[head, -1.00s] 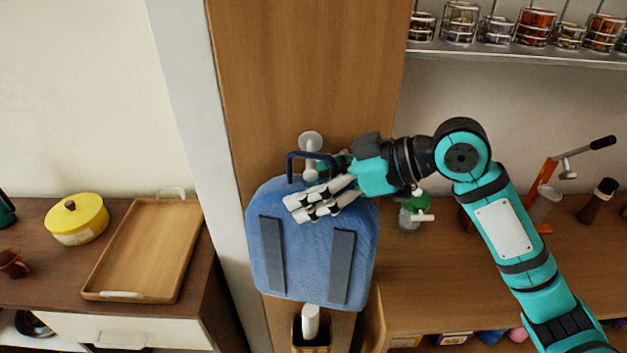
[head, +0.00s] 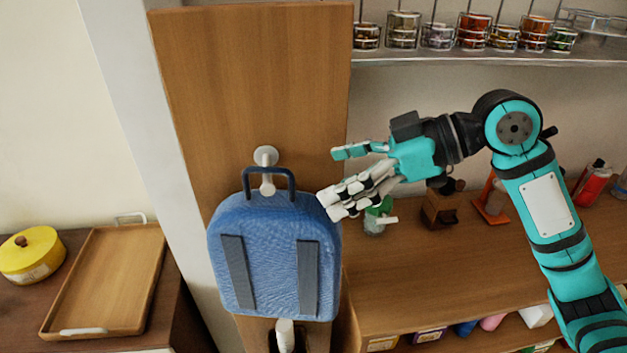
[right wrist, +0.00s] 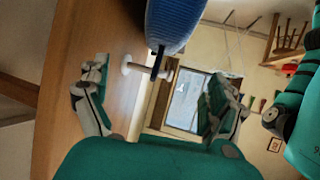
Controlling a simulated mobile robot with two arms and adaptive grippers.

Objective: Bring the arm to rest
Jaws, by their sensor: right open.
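My right gripper (head: 345,180) is open and empty in the head view. It is just right of a blue backpack (head: 268,258). The backpack hangs by its dark top handle (head: 269,180) from a white wall hook (head: 266,160) on the wooden panel. In the right wrist view my right gripper's fingers (right wrist: 158,105) are spread wide with nothing between them close up. The hook (right wrist: 137,68) and part of the backpack (right wrist: 175,22) show beyond the fingers. My left gripper is not in view.
A wooden counter (head: 440,270) with a green-topped bottle (head: 376,216) and other items lies below my right arm. A shelf of spice jars (head: 472,30) runs above. A wooden tray (head: 108,280) and yellow pot (head: 30,255) are at the left.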

